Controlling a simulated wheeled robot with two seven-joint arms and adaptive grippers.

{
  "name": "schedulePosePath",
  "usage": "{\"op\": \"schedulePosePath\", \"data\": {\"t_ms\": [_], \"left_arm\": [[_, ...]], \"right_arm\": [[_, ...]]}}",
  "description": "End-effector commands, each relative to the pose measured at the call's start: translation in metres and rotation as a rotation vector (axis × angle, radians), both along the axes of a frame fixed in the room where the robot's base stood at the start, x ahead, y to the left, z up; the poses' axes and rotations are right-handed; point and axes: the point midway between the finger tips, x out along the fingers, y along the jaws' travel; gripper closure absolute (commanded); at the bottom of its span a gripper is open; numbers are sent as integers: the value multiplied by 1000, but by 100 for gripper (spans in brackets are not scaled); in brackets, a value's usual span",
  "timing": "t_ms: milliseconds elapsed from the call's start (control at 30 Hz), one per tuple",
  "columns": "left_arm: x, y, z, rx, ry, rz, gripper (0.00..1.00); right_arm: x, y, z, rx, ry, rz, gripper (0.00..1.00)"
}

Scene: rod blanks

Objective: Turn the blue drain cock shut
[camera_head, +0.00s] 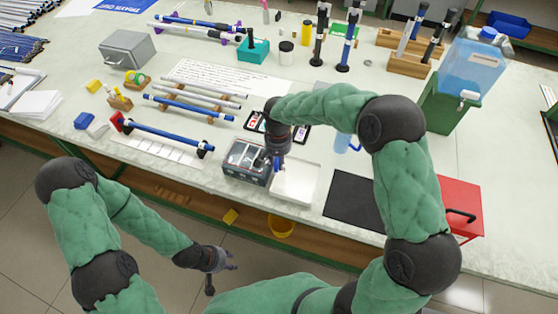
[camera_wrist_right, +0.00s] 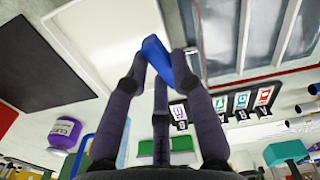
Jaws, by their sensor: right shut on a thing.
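The blue drain cock (camera_wrist_right: 157,58) sits between my right gripper's fingertips in the wrist view, beside the wall of a grey compartmented bath (camera_wrist_right: 215,35). In the head view only a bit of blue (camera_head: 278,164) shows at the fingertips, at the right side of the bath (camera_head: 235,176). My right gripper (camera_head: 274,160) is shut on the cock. The fingers hide part of it, and I cannot tell whether it is turned shut. My left gripper (camera_head: 224,270) is open and empty, in front of the table and below its edge.
A white tray (camera_head: 297,184) lies just right of the bath. A black mat (camera_head: 352,205) and a red box (camera_head: 460,203) are further right. A blue rod on a rack (camera_head: 165,134) stands left.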

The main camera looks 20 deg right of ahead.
Motion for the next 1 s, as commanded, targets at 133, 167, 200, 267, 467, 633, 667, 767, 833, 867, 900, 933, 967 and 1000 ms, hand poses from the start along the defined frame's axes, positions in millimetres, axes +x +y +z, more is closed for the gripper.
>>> {"op": "schedulePosePath", "data": {"t_ms": [133,167,200,267,467,633,667,767,833,867,900,933,967,1000], "left_arm": [[0,0,-3,0,0,0,65],[0,0,-4,0,0,0,65],[0,0,-4,0,0,0,65],[0,0,-5,0,0,0,65],[0,0,-6,0,0,0,65],[0,0,-7,0,0,0,65],[0,0,-7,0,0,0,65],[0,0,-7,0,0,0,65],[0,0,-7,0,0,0,65],[0,0,-7,0,0,0,65],[0,0,-7,0,0,0,65],[0,0,-7,0,0,0,65],[0,0,-7,0,0,0,65],[0,0,-7,0,0,0,65]], "right_arm": [[0,2,-1,1,-1,-102,100],[0,2,0,1,-1,-121,100],[0,2,0,1,-1,-143,100],[0,3,0,1,-1,-174,100],[1,3,0,1,-1,-243,100],[1,4,0,1,-1,-269,100],[1,4,0,1,-1,-271,100],[1,4,0,1,-1,-274,100],[1,4,0,1,-1,-274,100],[1,4,0,1,-1,-274,100],[1,4,0,1,-1,-274,100],[1,4,0,1,-1,-274,100],[1,4,0,1,-1,-274,100],[1,4,0,1,-1,-274,100]]}}
